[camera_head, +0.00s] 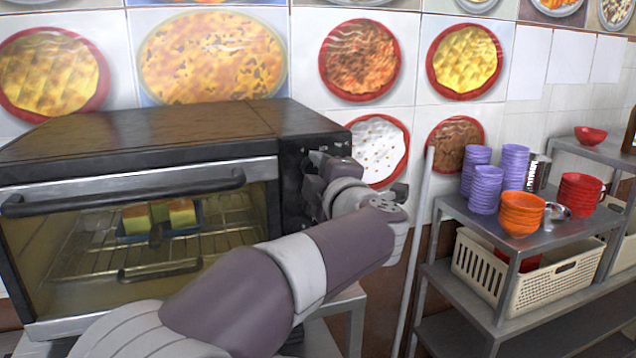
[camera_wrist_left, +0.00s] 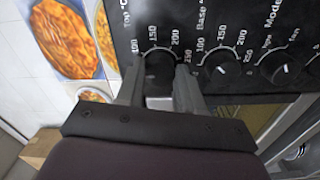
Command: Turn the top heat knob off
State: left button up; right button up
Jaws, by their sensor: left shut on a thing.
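The oven (camera_head: 140,150) stands at the left in the head view, its black control panel (camera_head: 300,165) on the right side of its front. My left arm reaches up to that panel and hides most of it. In the left wrist view, the top heat knob (camera_wrist_left: 160,68) is the leftmost of the row, under a scale with 100, 150 and 200. My left gripper (camera_wrist_left: 160,88) is shut on this knob, one finger at each side. It also shows at the panel in the head view (camera_head: 325,170). The knob's pointer is hidden. My right gripper is not in view.
The base heat knob (camera_wrist_left: 222,68) and the mode knob (camera_wrist_left: 280,68) sit beside the held knob. A tray with yellow food (camera_head: 160,222) is inside the closed oven. A shelf (camera_head: 465,215) with bowls and cups stands at the right.

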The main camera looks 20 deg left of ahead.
pick_arm(q)
jog(key=shift+f+n, duration=0.1)
jog(key=shift+n, duration=0.2)
dwell(0.4)
jog(key=o, duration=1)
jog(key=shift+o, duration=0.2)
jog(key=b+v, duration=0.4)
jog(key=v, duration=0.8)
jog(key=shift+s+d, duration=0.2)
jog(key=shift+s, duration=0.05)
